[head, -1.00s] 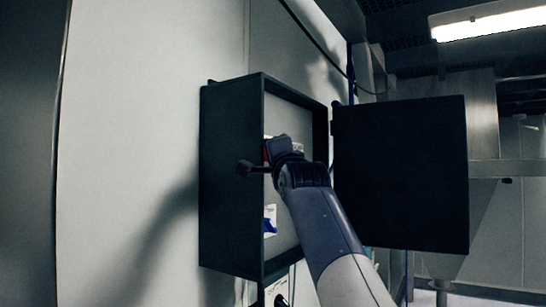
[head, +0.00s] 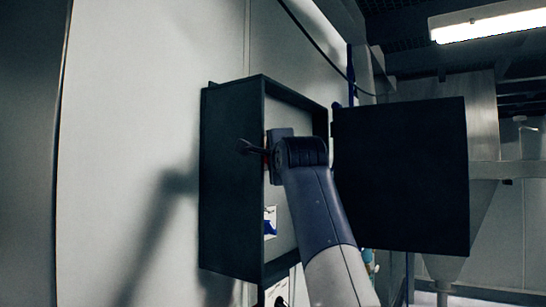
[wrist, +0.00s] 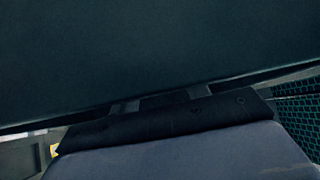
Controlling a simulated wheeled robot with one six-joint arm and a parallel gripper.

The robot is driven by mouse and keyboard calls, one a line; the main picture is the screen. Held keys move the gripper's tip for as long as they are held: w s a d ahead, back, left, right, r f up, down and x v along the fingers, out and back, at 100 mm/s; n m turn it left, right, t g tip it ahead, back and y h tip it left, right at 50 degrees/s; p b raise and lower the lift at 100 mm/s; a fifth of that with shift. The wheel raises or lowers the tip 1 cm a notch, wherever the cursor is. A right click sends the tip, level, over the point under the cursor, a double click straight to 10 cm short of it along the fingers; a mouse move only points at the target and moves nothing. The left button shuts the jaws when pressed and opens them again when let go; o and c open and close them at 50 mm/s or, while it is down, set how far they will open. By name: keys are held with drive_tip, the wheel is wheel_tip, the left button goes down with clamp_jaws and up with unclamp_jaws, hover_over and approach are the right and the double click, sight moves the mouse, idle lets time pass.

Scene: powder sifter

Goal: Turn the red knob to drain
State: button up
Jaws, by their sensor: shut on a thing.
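In the wrist view my gripper's fingertips (wrist: 162,102) are close to a large dark panel, and the knob cannot be made out.
The dark wall box (head: 230,190) stands open, its door (head: 400,175) swung out to the right of my arm. Inside is a pale back panel with a white and blue label (head: 270,221). A plain pale wall (head: 125,120) lies to the left.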

drive_tip(key=o, duration=1)
drive_tip(key=shift+s, duration=0.1)
drive_tip(key=b+v, duration=0.5)
drive_tip(key=v, duration=0.5)
drive_tip(key=shift+s+b, duration=0.35)
drive_tip(key=shift+b, duration=0.05)
